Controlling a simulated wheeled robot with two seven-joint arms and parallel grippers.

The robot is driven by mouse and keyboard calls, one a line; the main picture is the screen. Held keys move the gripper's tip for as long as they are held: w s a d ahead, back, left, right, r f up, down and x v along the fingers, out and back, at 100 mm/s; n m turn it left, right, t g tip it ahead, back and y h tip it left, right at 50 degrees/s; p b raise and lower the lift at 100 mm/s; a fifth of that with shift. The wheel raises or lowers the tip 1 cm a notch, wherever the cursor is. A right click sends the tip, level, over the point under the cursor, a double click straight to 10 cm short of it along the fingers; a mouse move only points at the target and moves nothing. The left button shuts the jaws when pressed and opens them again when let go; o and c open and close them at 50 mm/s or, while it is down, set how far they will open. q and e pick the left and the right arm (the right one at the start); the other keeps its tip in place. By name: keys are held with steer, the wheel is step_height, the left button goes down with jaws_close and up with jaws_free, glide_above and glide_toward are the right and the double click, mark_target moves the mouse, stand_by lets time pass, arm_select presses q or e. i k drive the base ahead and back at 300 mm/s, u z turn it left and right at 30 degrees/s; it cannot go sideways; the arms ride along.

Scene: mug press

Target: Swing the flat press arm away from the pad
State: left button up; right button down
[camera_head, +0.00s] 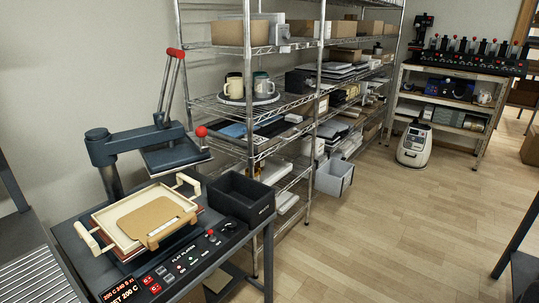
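The flat press (104,147) stands on a dark table at the left. Its dark arm reaches right from a post to a flat upper plate (176,158), which is raised. A red-tipped lever (175,52) points up from the arm, and a red ball knob (202,131) sits at the plate's right side. In this view the plate shows above and behind the pad area and leaves most of it uncovered. A cream frame with two handles (111,219) lies over the pad, with a tan board (152,217) on it; the pad itself is mostly hidden. Neither gripper is in view.
A control panel (180,262) runs along the table's front. An empty black bin (240,196) stands right of the frame. Wire shelving (250,102) with mugs and boxes rises close behind. The wooden floor (400,230) is clear to the right.

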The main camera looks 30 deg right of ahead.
mark_target(103, 153)
steer(key=z, duration=1)
steer(key=i, duration=0.8)
steer(key=u, duration=0.05)
